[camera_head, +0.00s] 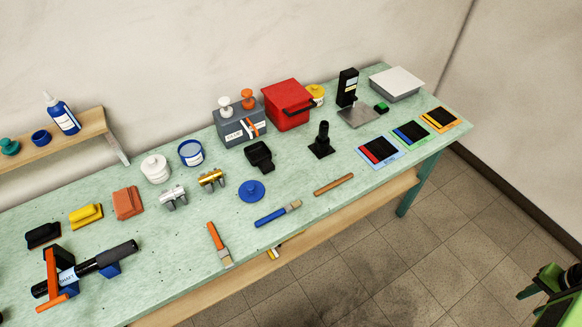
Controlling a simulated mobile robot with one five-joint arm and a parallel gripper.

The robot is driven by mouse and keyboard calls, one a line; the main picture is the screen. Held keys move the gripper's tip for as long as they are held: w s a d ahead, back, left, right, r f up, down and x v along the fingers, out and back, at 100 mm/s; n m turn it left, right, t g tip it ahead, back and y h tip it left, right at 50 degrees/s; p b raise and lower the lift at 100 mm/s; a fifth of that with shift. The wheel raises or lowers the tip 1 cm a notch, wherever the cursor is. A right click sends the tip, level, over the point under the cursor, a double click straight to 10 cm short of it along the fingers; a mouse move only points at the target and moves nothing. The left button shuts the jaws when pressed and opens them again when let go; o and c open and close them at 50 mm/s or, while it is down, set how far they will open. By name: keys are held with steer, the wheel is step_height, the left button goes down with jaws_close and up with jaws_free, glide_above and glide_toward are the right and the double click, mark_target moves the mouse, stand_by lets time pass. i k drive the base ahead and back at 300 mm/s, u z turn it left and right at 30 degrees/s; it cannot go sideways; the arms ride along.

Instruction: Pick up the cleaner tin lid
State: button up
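A round blue lid (251,190) with a small raised knob lies on the green bench top (330,208), near the middle of the bench. It lies apart from the blue tin (191,154), which stands open with a pale label behind it and to the left. I take this lid for the cleaner tin lid; no writing on it can be read. Part of my green and black arm with my gripper (538,284) shows at the lower right edge, cut off by the frame. It is off the bench, far from the lid. Its finger opening cannot be made out.
Gold (211,179) and silver (173,198) clamps stand left. A black holder (259,156) stands behind. An orange-handled brush (219,244) lies front left. Tiled floor is clear ahead.

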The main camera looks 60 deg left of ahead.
mark_target(251, 191)
steer(key=i, duration=0.7)
steer(key=u, duration=1.25)
steer(key=k, duration=0.2)
steer(key=u, duration=3)
steer(key=i, duration=1)
steer(key=u, duration=0.3)
